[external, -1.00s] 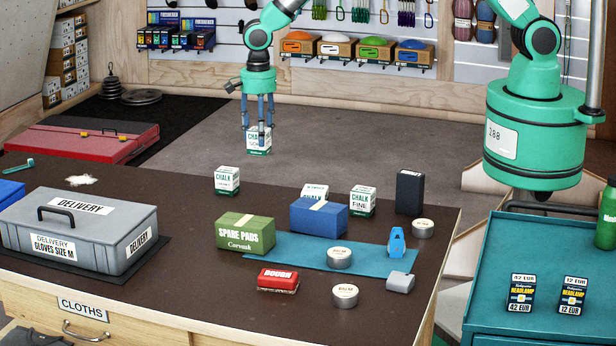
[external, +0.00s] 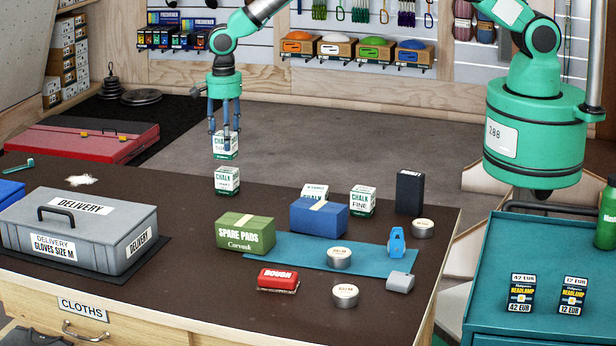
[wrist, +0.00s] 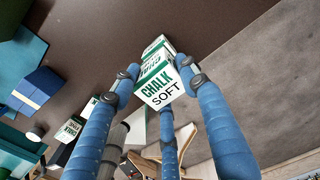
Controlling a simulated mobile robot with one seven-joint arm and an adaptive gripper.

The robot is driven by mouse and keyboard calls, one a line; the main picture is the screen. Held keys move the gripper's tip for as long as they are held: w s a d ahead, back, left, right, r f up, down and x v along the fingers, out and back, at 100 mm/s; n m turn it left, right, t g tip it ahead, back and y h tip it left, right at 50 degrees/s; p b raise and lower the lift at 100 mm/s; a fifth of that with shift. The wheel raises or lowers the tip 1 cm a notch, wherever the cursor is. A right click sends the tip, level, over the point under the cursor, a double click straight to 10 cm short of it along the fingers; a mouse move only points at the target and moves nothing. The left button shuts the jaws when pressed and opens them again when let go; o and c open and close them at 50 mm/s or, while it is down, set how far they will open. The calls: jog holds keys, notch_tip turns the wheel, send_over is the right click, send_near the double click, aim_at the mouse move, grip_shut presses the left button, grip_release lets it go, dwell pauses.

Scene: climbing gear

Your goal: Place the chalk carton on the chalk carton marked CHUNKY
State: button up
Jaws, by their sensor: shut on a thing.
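My gripper (external: 224,138) is shut on a white and green chalk carton (external: 225,147), held upright above the table's back left part. In the wrist view this held carton (wrist: 160,88) reads CHALK SOFT and sits between the blue fingers. Another chalk carton (external: 227,181) stands on the table almost directly below it, with a small gap seen between them. Its lower label line is too small to read. In the wrist view it shows partly behind the held one (wrist: 154,50). A carton marked CHALK FINE (external: 362,201) stands farther right.
A further chalk carton (external: 315,191) is partly hidden behind a blue box (external: 319,217). A green SPARE PADS box (external: 245,234) stands in front of the lower carton. A grey delivery case (external: 80,230) is at left. The table between case and cartons is clear.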

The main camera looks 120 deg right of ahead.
jog(key=shift+f, duration=0.1)
jog(key=shift+f, duration=1.65)
jog(key=shift+f, duration=0.15)
jog(key=o, duration=1.2)
jog(key=shift+o, duration=0.2)
notch_tip(320, 180, up, 12)
jog(key=shift+r, duration=0.15)
jog(key=shift+r, duration=0.1)
